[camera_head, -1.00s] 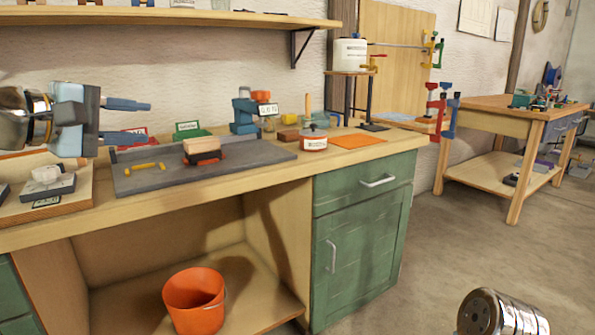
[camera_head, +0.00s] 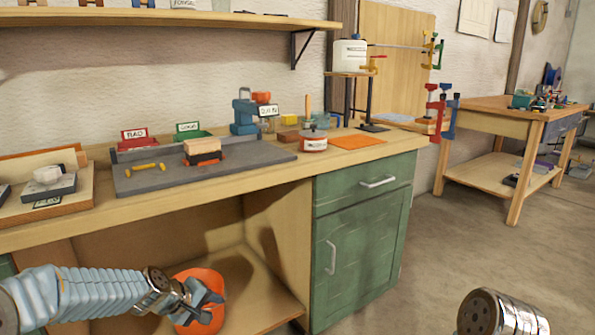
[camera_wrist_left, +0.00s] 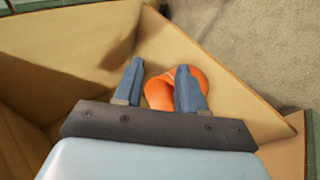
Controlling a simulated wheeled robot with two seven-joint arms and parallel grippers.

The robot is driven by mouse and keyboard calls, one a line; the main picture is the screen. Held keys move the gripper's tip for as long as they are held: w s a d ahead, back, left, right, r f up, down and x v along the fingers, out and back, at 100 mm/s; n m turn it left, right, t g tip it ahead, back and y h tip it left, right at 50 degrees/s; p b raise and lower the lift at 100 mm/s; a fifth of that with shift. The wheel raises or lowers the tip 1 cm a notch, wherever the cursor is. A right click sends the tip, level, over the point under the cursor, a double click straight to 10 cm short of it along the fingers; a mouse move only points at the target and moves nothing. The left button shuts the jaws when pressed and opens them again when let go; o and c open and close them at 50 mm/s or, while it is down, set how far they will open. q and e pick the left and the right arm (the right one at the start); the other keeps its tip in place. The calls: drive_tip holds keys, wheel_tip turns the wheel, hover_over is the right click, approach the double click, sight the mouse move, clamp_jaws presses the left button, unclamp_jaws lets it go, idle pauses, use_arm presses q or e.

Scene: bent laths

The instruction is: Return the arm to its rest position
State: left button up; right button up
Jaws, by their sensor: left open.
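My left arm comes in low from the left in the head view.
The workbench (camera_head: 250,188) above the gripper holds a grey tray (camera_head: 150,181), a wooden block on an orange-black base (camera_head: 202,152) and a labelled jar (camera_head: 313,140). The green cabinet (camera_head: 362,245) stands right of the open shelf. Floor (camera_head: 470,240) to the right is clear.

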use_arm(q)
drive_tip(key=s+d+f+m+g, duration=0.25)
drive_tip(key=s+f, duration=0.25)
drive_tip(key=f, duration=0.4)
drive_tip(key=s+d+f+m+g, duration=0.1)
drive_tip(key=s+d+f, duration=0.3)
drive_tip(key=f, duration=0.5)
drive_tip(key=s+d+f+m+g, duration=0.1)
drive_tip(key=s+d+f+m, duration=0.1)
drive_tip(key=s+f, duration=0.3)
drive_tip(key=s+d+f+m+g, duration=0.1)
drive_tip(key=s+f, duration=0.4)
drive_tip(key=s, duration=0.9)
drive_tip(key=shift+s+d+f+m, duration=0.3)
drive_tip(key=shift+d+f+m, duration=0.05)
drive_tip(key=shift+d+m, duration=0.1)
